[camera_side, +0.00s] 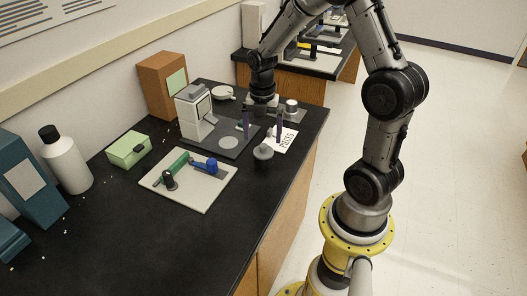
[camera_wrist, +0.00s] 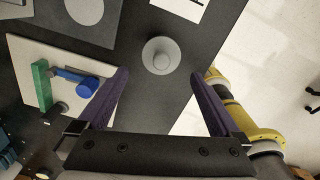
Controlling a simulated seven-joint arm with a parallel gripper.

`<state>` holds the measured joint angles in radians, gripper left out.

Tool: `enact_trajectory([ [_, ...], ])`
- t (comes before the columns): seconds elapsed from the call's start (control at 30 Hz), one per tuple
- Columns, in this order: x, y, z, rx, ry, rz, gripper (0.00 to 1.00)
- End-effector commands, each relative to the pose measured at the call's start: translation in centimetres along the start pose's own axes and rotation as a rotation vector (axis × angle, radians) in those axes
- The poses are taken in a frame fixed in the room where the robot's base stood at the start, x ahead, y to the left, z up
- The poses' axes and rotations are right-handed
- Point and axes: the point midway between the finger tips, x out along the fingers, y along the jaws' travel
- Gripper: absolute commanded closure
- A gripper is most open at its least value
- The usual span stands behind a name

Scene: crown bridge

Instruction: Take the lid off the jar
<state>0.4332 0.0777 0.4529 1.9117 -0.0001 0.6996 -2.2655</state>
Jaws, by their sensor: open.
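A round grey jar with a lid (camera_side: 264,152) stands near the front edge of the black bench. In the wrist view I see its round grey lid (camera_wrist: 150,60) from above, with a paler knob in the middle. The lid hides most of the jar's body there. My gripper (camera_side: 262,128) is open and points down, with its two dark purple fingers spread above the bench. In the wrist view, my gripper (camera_wrist: 163,82) is empty, and the lid shows ahead of the gap between the fingers. The fingers are apart from the lid.
A pale board (camera_side: 205,199) with green, blue and black parts lies left of the jar. A white machine on a grey base (camera_side: 232,144) stands behind it. A white printed card (camera_side: 284,139) lies beside the jar. The bench in front of the board is clear.

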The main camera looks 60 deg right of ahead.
Motion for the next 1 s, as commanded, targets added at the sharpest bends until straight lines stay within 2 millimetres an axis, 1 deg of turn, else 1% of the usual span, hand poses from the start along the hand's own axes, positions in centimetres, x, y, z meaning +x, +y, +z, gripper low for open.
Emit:
enact_trajectory([
  [0.17, 1.4, -0.1, 0.1, 0.001, 0.003, -0.004, 0.0],
  [0.3, 3.4, -0.3, 0.6, 0.002, 0.003, -0.004, 0.0],
  [0.43, 4.9, -0.2, 0.6, 0.0, 0.002, -0.002, 0.0],
  [0.53, 5.4, -0.2, 0.6, 0.0, 0.0, 0.0, 0.0],
  [0.73, 5.5, -0.1, 0.6, 0.0, -0.001, 0.001, 0.0],
  [0.77, 5.5, -0.1, 0.6, 0.0, -0.001, 0.001, 0.02],
  [0.8, 5.5, -0.1, 0.6, 0.0, 0.0, 0.001, 0.09],
  [0.87, 5.5, -0.1, 0.6, 0.0, 0.0, 0.001, 0.2],
  [1.0, 5.4, -0.1, 0.6, 0.0, 0.0, 0.001, 0.45],
])
